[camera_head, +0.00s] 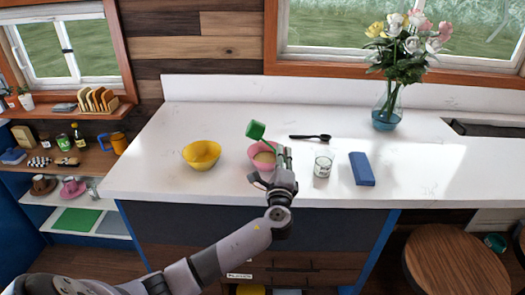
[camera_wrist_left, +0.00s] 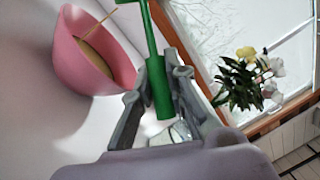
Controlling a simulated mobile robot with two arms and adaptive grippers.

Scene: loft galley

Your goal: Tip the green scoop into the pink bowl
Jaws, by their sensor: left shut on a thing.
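The green scoop (camera_head: 256,130) is in the air just above the pink bowl (camera_head: 252,166), with its cup over the bowl's far left side and tilted. My left gripper (camera_head: 281,155) is shut on the scoop's handle, at the bowl's right side. In the left wrist view the green handle (camera_wrist_left: 154,72) passes between the fingers (camera_wrist_left: 158,92), and the scoop's cup is out of the picture. The pink bowl also shows there (camera_wrist_left: 75,68), with tan contents inside and a thin tan streak running down to them. My right gripper is not in view.
A yellow bowl (camera_head: 201,155) stands left of the pink bowl. A black spoon (camera_head: 310,137) lies behind, and a glass jar (camera_head: 323,167) and blue block (camera_head: 362,169) stand to the right. A flower vase (camera_head: 387,108) is farther back. The counter's left end is clear.

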